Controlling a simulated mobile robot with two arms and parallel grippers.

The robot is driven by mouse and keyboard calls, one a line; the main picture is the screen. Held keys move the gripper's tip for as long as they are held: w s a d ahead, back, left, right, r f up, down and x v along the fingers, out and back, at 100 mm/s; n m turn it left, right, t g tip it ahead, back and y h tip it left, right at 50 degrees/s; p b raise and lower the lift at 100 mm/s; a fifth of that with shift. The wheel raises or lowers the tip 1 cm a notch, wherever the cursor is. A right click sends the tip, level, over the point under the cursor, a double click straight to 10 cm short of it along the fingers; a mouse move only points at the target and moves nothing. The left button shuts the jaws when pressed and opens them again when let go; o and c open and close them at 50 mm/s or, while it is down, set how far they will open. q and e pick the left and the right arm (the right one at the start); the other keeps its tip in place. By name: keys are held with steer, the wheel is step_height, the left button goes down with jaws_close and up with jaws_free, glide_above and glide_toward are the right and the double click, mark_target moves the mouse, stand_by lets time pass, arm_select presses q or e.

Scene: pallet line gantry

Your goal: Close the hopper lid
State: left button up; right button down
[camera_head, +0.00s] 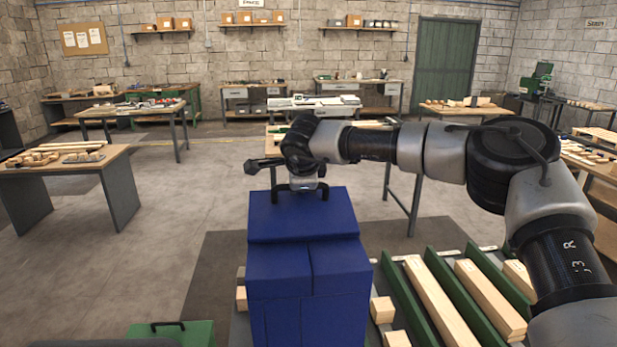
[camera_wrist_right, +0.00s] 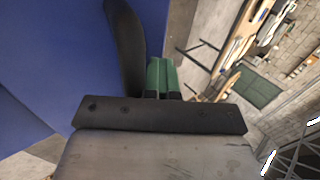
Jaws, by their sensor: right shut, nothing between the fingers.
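The blue hopper (camera_head: 308,295) stands upright in the lower middle of the head view. Its blue lid (camera_head: 300,218) shows as a panel above the body; how far it is open is hard to tell. A black handle (camera_head: 274,197) is at the lid's far edge. My right gripper (camera_wrist_right: 163,75) is shut and empty at that edge. In the right wrist view, a dark curved bar (camera_wrist_right: 126,45), apparently the handle, is beside its green fingers, not between them. A blue surface (camera_wrist_right: 50,70) fills the left there. My left gripper is not in view.
Wooden beams (camera_head: 440,302) and green rails (camera_head: 467,303) lie right of the hopper. A green box (camera_head: 195,334) with a black handle is at the bottom left. A work table (camera_head: 70,168) stands at the left, with open floor between it and the hopper.

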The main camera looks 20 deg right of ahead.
steer(key=shift+a+f+g+p, duration=0.1)
steer(key=shift+f+g+p, duration=0.2)
steer(key=shift+f, duration=0.2)
steer(key=shift+w+f, duration=0.1)
steer(key=shift+f, duration=0.15)
